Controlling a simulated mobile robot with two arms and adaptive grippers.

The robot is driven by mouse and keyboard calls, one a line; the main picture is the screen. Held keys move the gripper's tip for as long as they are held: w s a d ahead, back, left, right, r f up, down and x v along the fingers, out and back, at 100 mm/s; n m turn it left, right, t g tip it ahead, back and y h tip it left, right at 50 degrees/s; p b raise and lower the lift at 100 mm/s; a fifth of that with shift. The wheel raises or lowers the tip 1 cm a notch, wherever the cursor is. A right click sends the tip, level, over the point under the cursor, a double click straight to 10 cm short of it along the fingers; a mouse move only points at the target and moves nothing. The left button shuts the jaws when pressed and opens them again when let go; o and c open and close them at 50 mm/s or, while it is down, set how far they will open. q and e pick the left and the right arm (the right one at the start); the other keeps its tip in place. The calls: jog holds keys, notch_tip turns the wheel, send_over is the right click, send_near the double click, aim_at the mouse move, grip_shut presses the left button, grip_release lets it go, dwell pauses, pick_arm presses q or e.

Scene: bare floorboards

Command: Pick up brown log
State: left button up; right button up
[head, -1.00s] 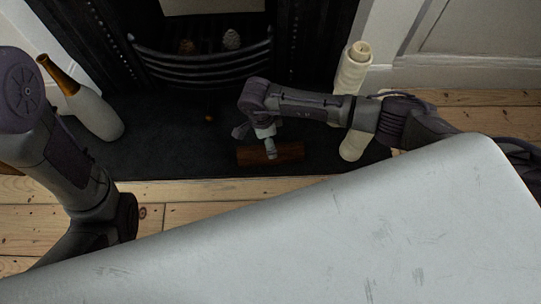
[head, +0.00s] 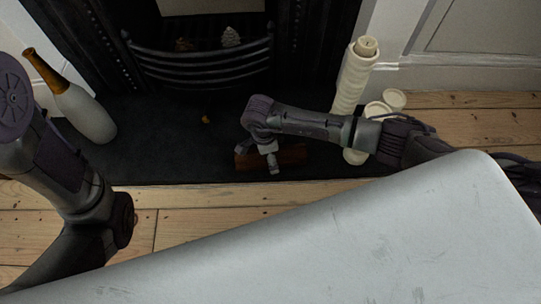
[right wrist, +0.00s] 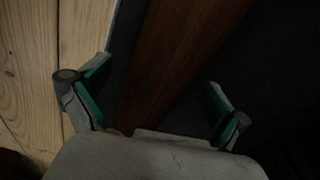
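The brown log (head: 292,155) lies on the dark hearth slab in the head view, partly hidden behind my right gripper (head: 260,161). In the right wrist view the log (right wrist: 181,55) runs lengthwise between the two green-padded fingers of my right gripper (right wrist: 157,84). The fingers are spread wide, with a gap on each side of the log, so the gripper is open and empty. My left arm shows at the left of the head view, but its gripper is out of sight.
A fireplace grate (head: 200,65) stands behind the log. A white bottle with an orange neck (head: 88,112) is at the left. A tall cream candle (head: 354,78) and shorter ones (head: 376,110) stand near my right forearm. Floorboards (head: 180,196) lie in front.

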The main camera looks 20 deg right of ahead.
jog(key=c, duration=1.4)
jog(key=shift+c, duration=0.2)
jog(key=shift+r, duration=0.1)
